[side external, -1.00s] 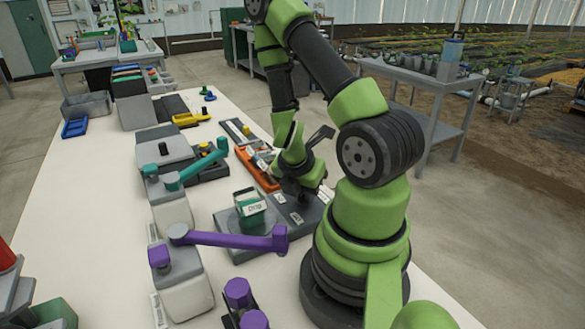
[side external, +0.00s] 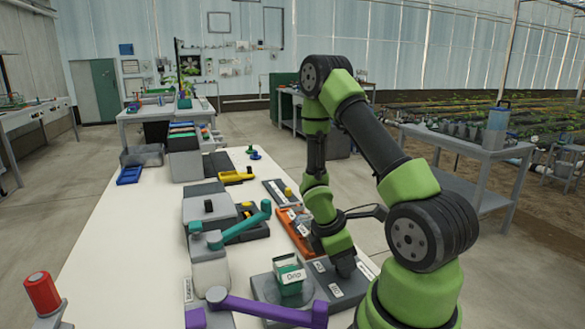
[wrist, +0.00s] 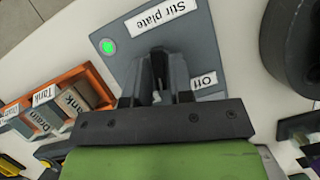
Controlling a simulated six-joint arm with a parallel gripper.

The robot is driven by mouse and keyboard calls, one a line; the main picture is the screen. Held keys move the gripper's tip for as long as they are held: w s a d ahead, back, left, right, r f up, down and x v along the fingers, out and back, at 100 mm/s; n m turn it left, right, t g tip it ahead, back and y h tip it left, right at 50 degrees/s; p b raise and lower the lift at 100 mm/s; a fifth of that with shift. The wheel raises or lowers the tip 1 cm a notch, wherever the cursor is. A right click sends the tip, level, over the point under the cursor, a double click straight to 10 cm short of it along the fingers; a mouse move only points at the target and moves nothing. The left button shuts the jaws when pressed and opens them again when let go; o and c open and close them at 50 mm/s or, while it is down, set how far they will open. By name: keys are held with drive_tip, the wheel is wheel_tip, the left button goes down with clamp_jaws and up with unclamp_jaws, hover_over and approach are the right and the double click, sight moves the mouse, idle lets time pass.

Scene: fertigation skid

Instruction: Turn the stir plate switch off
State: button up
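The stir plate (side external: 340,286) is a grey box on the white bench, with a green-and-white "Drip" container (side external: 290,272) on its left part. In the wrist view, its panel (wrist: 197,50) carries a "Stir plate" label, a lit green light (wrist: 107,46) and an "Off" label (wrist: 200,81). My gripper (wrist: 160,62) points down at the panel, its dark fingers close together between the light and the "Off" label. It also shows low over the plate in the side view (side external: 346,268). The switch is hidden by the fingers, so I cannot tell if they touch it.
An orange tray (wrist: 90,75) with labelled blocks lies beside the plate. A teal-handled valve (side external: 243,225) and a purple-handled valve (side external: 265,308) stand left of the plate. A red cylinder (side external: 41,291) is at the left. Bare bench lies left of the valves.

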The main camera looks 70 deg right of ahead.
drive_tip(key=m, duration=0.2)
drive_tip(key=m+y, duration=0.1)
drive_tip(key=m, duration=0.1)
drive_tip(key=m+y, duration=0.1)
drive_tip(key=m, duration=0.1)
drive_tip(key=shift+w+d, duration=0.15)
drive_tip(key=shift+d, duration=0.1)
drive_tip(key=v, duration=0.9)
drive_tip(key=w+a+r+m+t+y, duration=0.1)
drive_tip(key=a+r+m+t, duration=0.2)
drive_tip(key=a+r+t, duration=0.6)
drive_tip(key=shift+a+r+m, duration=0.4)
drive_tip(key=shift+a+r, duration=3.35)
drive_tip(key=shift+a, duration=0.1)
